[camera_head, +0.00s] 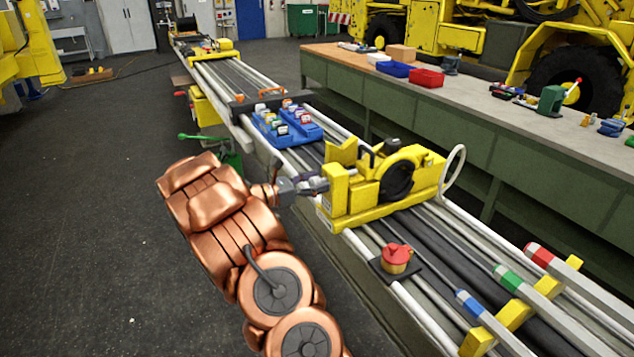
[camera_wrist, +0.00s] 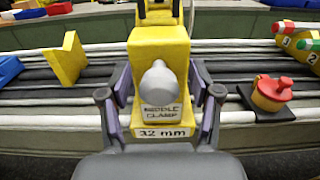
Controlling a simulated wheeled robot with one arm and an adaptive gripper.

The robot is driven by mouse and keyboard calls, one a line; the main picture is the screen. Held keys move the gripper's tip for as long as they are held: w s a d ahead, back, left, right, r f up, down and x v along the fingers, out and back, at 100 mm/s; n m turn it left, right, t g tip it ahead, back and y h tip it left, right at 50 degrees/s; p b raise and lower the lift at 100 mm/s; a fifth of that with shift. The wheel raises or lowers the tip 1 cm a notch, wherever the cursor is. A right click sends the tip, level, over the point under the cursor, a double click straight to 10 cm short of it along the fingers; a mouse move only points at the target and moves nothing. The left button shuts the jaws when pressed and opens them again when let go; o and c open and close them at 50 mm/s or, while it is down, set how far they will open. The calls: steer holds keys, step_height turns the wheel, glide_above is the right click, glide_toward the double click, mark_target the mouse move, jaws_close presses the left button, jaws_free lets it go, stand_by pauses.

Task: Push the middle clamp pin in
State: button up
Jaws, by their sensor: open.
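The middle clamp (camera_head: 375,185) is a yellow block with a dark round opening, standing across the rails. In the wrist view its yellow end (camera_wrist: 161,50) faces me, with labels reading "MIDDLE CLAMP" and "32 mm". A grey rounded pin (camera_wrist: 159,82) sticks out of that end towards my camera. My gripper (camera_head: 318,187) is at the left end of the clamp in the head view. In the wrist view my gripper (camera_wrist: 160,108) is open, one finger on each side of the pin and yellow end. I cannot tell whether the fingers touch them.
A red-topped knob on a dark plate (camera_head: 395,260) sits on the rails nearer me. A blue tray (camera_head: 287,138) with several coloured pieces lies beyond the clamp. A long workbench (camera_head: 480,118) stands to the right. Open floor (camera_head: 90,230) lies to the left.

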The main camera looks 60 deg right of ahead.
steer(key=v, duration=1.2)
steer(key=shift+s, duration=0.1)
steer(key=s+a+r+m+t+y, duration=0.1)
steer(key=s+a+m+y, duration=0.2)
steer(key=s+a, duration=0.3)
steer(key=s+a+r+m+y, duration=0.2)
steer(key=s+a+m+y, duration=0.1)
steer(key=s+a, duration=0.3)
steer(key=s+a+f+m+t+y, duration=0.2)
steer(key=s+a+y, duration=0.3)
steer(key=a, duration=0.8)
steer(key=s+a+f+m+t+y, duration=0.2)
steer(key=s+a+m+t+y, duration=0.2)
steer(key=s+a, duration=0.5)
steer(key=a, duration=0.5)
steer(key=shift+s+y, duration=0.15)
steer(key=shift+y, duration=0.25)
steer(key=shift+c, duration=0.2)
